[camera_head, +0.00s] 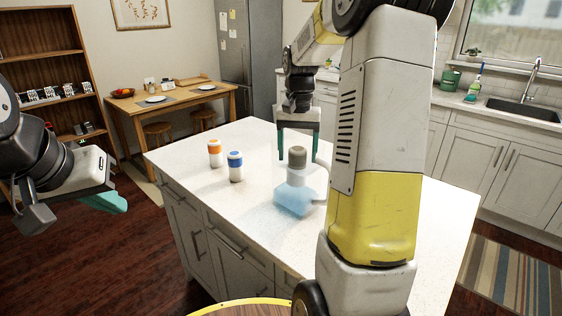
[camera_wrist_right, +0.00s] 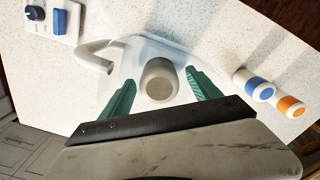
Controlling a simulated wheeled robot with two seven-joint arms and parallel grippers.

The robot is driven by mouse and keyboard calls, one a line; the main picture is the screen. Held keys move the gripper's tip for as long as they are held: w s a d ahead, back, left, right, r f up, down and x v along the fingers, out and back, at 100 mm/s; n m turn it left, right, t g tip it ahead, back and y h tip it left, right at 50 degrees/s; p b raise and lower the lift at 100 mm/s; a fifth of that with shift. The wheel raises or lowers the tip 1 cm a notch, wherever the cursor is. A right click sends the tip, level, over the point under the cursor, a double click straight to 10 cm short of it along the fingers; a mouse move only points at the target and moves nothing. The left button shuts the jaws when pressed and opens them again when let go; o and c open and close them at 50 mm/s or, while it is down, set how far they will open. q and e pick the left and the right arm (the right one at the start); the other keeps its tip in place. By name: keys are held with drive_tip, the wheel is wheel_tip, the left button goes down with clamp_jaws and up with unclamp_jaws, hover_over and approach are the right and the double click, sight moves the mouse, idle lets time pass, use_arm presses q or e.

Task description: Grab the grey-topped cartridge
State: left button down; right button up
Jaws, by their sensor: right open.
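The grey-topped cartridge (camera_head: 297,158) stands upright in the clear pitcher with blue water (camera_head: 290,203) on the white island. Its round grey top also shows in the right wrist view (camera_wrist_right: 160,80), between the teal fingers. My right gripper (camera_head: 298,154) is open, pointing down, with one finger on each side of the grey top; contact cannot be made out. The cartridge's lower part is inside the pitcher. My left gripper (camera_head: 106,201) is off the island at the left, seen from the side, its fingers overlapping.
An orange-topped cartridge (camera_head: 214,153) and a blue-topped cartridge (camera_head: 235,166) stand left of the pitcher. The pitcher's handle (camera_wrist_right: 95,55) sticks out near a white device with a dark knob (camera_wrist_right: 35,13). The island's front left is clear. My yellow and white arm hides its right part.

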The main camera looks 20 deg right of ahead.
clamp_jaws()
idle(0.3)
